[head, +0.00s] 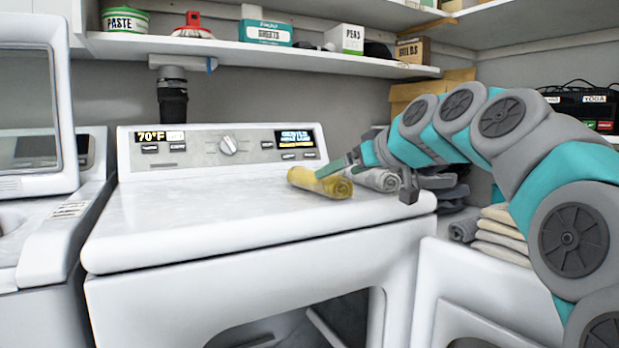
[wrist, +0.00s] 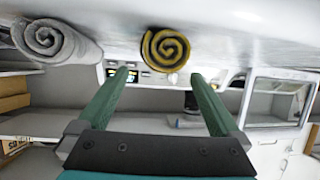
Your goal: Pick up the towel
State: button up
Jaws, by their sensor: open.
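A rolled yellow towel (head: 312,181) lies on the flat white top of the machine (head: 190,215). A rolled grey towel (head: 380,180) lies to its right. In the wrist view, which looks upside down, the yellow roll's spiral end (wrist: 165,50) faces the camera, and the grey roll (wrist: 55,40) is at the upper left. My gripper (wrist: 158,74) is open, its two green fingers apart with nothing between them. The yellow roll appears beyond the fingertips, within the gap's width. In the head view one green finger overlaps the yellow roll's upper edge; I cannot tell whether they touch.
The control panel (head: 222,147) rises behind the towels. A shelf (head: 270,57) with boxes runs above. Folded towels (head: 500,238) are stacked lower right. Another white machine (head: 38,170) stands at left. The left and front of the machine top are clear.

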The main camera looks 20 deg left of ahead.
aim_at(316, 181)
jog(key=shift+w+a, duration=0.4)
jog(key=shift+a, duration=0.2)
jog(key=shift+s+p+x, duration=0.2)
jog(key=shift+p+x, duration=0.4)
jog(key=shift+x, duration=2.85)
jog(key=shift+a, duration=0.1)
jog(key=c, duration=1.4)
jog(key=shift+c, duration=0.5)
jog(key=shift+r, duration=0.15)
